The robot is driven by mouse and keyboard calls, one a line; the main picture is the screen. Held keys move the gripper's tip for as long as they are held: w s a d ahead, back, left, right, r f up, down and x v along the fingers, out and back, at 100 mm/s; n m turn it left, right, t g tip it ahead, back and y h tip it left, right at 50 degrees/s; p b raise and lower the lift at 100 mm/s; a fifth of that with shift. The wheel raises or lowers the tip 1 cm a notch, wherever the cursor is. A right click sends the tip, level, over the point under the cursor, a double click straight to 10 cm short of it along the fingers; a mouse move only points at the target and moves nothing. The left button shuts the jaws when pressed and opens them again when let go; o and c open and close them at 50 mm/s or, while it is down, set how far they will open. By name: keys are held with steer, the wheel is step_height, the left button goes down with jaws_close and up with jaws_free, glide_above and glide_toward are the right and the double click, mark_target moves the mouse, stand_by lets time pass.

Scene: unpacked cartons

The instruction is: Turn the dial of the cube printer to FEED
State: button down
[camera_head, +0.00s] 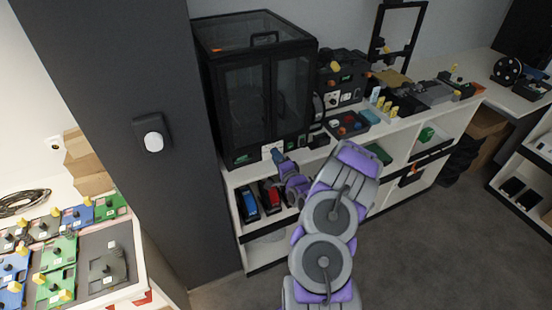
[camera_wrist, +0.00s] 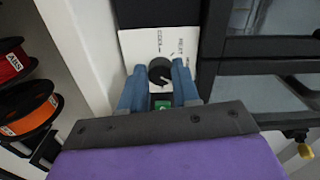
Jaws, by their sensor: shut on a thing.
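The cube printer (camera_head: 232,100) is a tall black enclosure with glass doors on the shelf unit. A white dial panel (camera_head: 266,151) sits at its lower front edge and also fills the top of the wrist view (camera_wrist: 130,45). In the head view my gripper (camera_head: 278,155) reaches the panel.
Red and orange spools (camera_wrist: 28,105) lie on the shelf below, close to my gripper's left. Black equipment (camera_head: 343,75) and a tray (camera_head: 347,125) stand right of the printer. A dark pillar (camera_head: 150,200) stands left. Grey floor (camera_head: 430,250) is open at the right.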

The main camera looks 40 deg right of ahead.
steer(key=shift+s+d+f+m, duration=0.1)
steer(key=shift+d+m, duration=0.1)
steer(key=shift+m, duration=0.4)
steer(key=c, duration=1.2)
jaws_free()
steer(key=shift+s, duration=0.1)
steer(key=o, duration=0.4)
steer(key=shift+d, duration=0.2)
steer(key=shift+a, duration=0.15)
steer(key=shift+a, duration=0.1)
steer(key=shift+s+a, duration=0.1)
steer(key=shift+s, duration=0.25)
steer(key=p+v, duration=0.2)
steer(key=v, duration=1.4)
steer(key=shift+s+p, duration=0.2)
steer(key=shift+p, duration=0.2)
